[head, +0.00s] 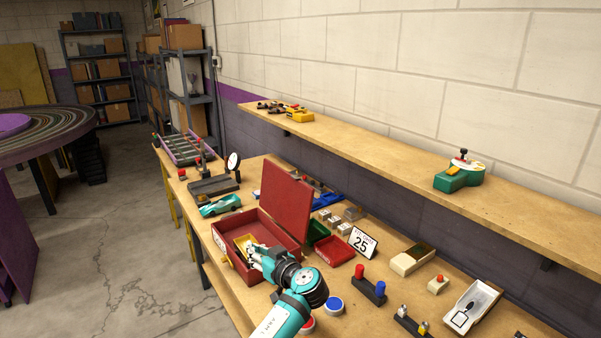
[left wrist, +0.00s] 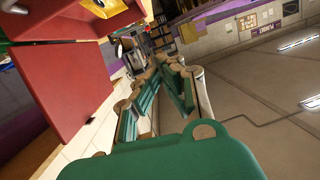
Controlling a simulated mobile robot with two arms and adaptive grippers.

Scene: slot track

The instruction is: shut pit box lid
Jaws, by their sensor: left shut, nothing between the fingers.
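The red pit box (head: 234,268) stands on the workbench with its lid (head: 287,200) raised, standing nearly upright at the back. A yellow item (head: 243,243) lies inside the box. My left gripper (head: 255,254) is shut and empty, over the front right part of the box, in front of the lid; it and the arm hide part of the box. In the left wrist view my left gripper's fingers (left wrist: 160,85) are together, and a red panel (left wrist: 62,75) shows at left, apart from them. My right gripper is not in view.
A teal car (head: 220,205) sits left of the box. Green and red bins (head: 334,250) and a "25" sign (head: 362,243) stand to its right. Red and blue buttons (head: 334,304) are near my arm. A wooden shelf (head: 400,155) runs above the bench.

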